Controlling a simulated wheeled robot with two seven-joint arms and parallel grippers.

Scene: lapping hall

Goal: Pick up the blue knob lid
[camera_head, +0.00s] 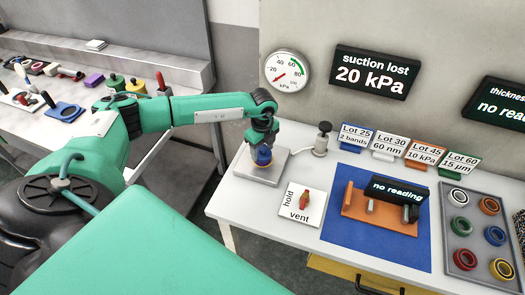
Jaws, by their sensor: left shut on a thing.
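The blue knob lid (264,157) is a small blue round piece at the left end of the white table, over a light grey square plate (282,171). My left gripper (263,148) points down from above and is shut on the lid; its fingers hide the top of the lid. A thin orange edge shows just under the blue. I cannot tell whether the lid is lifted off the plate. My right gripper is not in view.
A blue mat (342,243) bears an orange gauge stand. A grey tray (478,183) holds several coloured rings. A dial (287,71) is on the wall.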

